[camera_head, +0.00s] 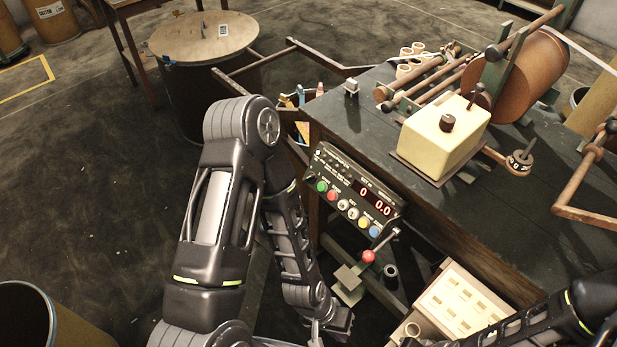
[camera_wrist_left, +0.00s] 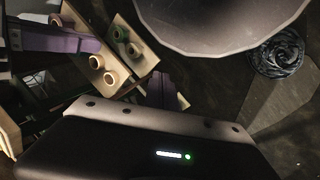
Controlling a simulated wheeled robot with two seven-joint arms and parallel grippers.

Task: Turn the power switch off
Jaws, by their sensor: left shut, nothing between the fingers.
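A dark control panel (camera_head: 357,195) is on the front side of the workbench, with two red readouts lit at "0" and "0.0" and a row of coloured buttons. A lever with a red knob (camera_head: 368,256) stands below the panel. I cannot tell which part is the power switch; the labels are too small to read. My left arm bends down in front of the bench. My left gripper (camera_head: 317,335) is low at the bottom edge of the head view, below and left of the panel, shut and empty. My right arm enters at the lower right; its fingers cannot be made out.
The workbench (camera_head: 350,125) carries a cream box (camera_head: 444,135), rollers and a large brown roll (camera_head: 516,75). A beige box (camera_head: 462,308) stands low at the lower right. A round-topped drum (camera_head: 203,38) stands at the back. Open floor lies to the left.

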